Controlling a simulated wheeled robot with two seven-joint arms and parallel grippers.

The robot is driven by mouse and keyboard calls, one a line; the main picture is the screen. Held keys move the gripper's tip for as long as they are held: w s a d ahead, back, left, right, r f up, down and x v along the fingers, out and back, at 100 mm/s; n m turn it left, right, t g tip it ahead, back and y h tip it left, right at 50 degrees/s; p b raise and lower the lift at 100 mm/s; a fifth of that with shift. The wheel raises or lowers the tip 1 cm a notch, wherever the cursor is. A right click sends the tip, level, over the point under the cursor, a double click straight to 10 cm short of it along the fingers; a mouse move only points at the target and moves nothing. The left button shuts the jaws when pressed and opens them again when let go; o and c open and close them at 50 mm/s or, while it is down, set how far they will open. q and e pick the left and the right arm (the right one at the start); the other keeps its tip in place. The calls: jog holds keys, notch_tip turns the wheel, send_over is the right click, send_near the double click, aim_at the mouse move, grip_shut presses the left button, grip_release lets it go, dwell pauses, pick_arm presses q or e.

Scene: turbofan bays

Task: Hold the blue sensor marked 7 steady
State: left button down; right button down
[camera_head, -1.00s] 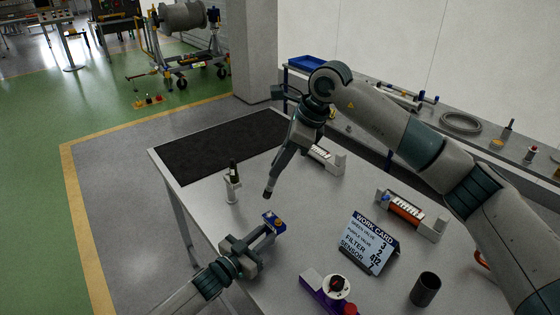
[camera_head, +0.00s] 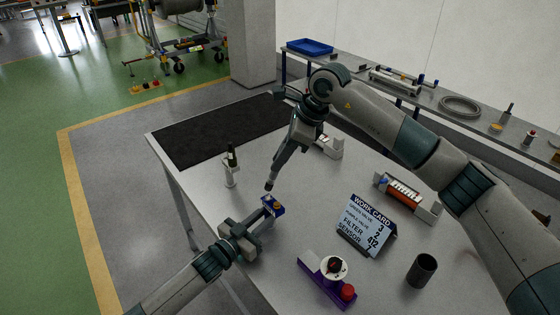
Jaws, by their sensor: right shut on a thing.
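The blue sensor (camera_head: 273,205) is a small blue block with a yellowish patch on top. Its number is too small to read. My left gripper (camera_head: 264,216), coming in from the lower left, has its fingers at the sensor and appears closed on it. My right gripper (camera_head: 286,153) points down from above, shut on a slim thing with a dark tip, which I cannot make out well. That tip is just above the sensor in the picture; I cannot tell whether they touch.
A work card (camera_head: 367,225) stands on the table, with a purple valve unit (camera_head: 322,284) and a dark cup (camera_head: 422,270) nearby. A dark bottle in a pale holder (camera_head: 231,172) stands left of the sensor. A black mat (camera_head: 220,132) covers the far left. An orange-and-white unit (camera_head: 405,196) lies right.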

jog(key=shift+w+a, duration=0.25)
jog(key=shift+s, duration=0.75)
jog(key=shift+f, duration=0.1)
jog(key=shift+f, duration=0.25)
jog(key=shift+f, duration=0.7)
dwell(1.5)
jog(key=shift+w+d, duration=0.2)
jog(key=shift+d, duration=0.05)
